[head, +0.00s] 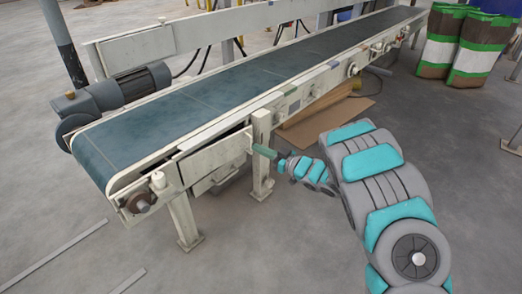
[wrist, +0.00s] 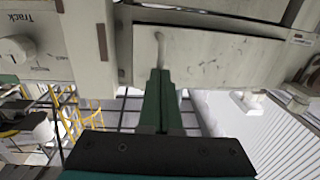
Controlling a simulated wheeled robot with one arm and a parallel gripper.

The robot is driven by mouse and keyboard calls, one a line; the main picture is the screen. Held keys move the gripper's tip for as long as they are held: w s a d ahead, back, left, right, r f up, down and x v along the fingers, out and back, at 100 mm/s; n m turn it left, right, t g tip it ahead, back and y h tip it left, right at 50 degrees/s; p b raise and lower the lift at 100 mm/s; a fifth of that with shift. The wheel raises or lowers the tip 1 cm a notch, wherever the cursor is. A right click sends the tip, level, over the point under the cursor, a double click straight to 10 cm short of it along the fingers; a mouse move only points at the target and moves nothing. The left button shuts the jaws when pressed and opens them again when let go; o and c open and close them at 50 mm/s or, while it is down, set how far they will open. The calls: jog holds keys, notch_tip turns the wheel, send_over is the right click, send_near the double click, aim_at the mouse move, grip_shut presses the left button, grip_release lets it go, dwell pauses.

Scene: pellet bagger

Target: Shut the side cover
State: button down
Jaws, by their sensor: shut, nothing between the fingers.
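The side cover (head: 218,172) is a pale, scuffed panel on the near side of the conveyor, close to its front end. It stands ajar, with a dark gap along its top edge. My gripper (head: 258,149) has green fingers and is at the cover's right end, beside a conveyor leg.
The conveyor belt (head: 200,110) runs away to the upper right, with a grey motor (head: 135,88) on its far side. A pale leg (head: 262,165) stands close to my gripper. Green and white sacks (head: 478,45) stand at the back right. The floor on the near side is mostly clear.

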aim_at(247, 140)
jog(key=shift+w, duration=0.1)
jog(key=shift+w+a+r+p, duration=0.15)
jog(key=shift+w+a+p, duration=0.7)
jog(key=shift+w+p, duration=0.35)
jog(key=shift+w+a, duration=0.2)
jog(key=shift+w, duration=0.15)
jog(key=shift+s, duration=0.1)
